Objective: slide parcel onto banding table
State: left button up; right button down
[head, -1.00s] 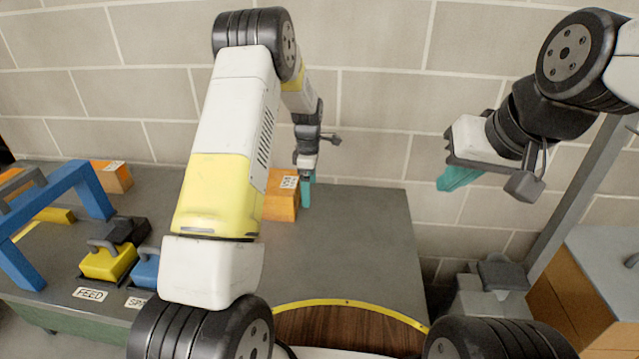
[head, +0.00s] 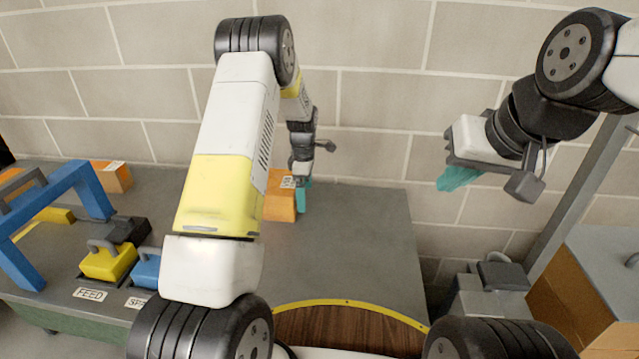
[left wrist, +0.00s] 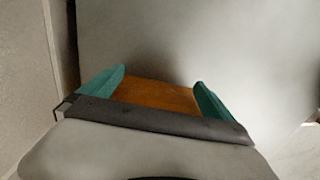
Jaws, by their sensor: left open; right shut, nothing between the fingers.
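The parcel, an orange box (head: 278,207) with a white label, stands on the grey tabletop (head: 355,235), partly hidden behind my left arm in the head view. My left gripper (head: 302,197) is at the parcel's right side with teal fingers pointing down. In the left wrist view, the open fingers (left wrist: 160,92) lie on either side of the orange parcel (left wrist: 155,98); I cannot tell whether they touch it. My right gripper (head: 458,178) is shut and empty, raised in front of the wall at the right.
A blue arch (head: 88,185) stands at the table's left, with yellow and blue handled blocks near a FEED label (head: 90,294). Another orange box (head: 112,177) is behind it. A post and cabinet (head: 600,280) stand at right. The tabletop's right part is clear.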

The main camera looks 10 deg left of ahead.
pick_arm(q)
jog(key=shift+a, duration=10.3)
jog(key=shift+d, duration=0.15)
jog(key=shift+d+r, duration=0.1)
jog(key=shift+d, duration=1.3)
notch_tip(320, 180, up, 13)
jog(key=shift+f, duration=0.1)
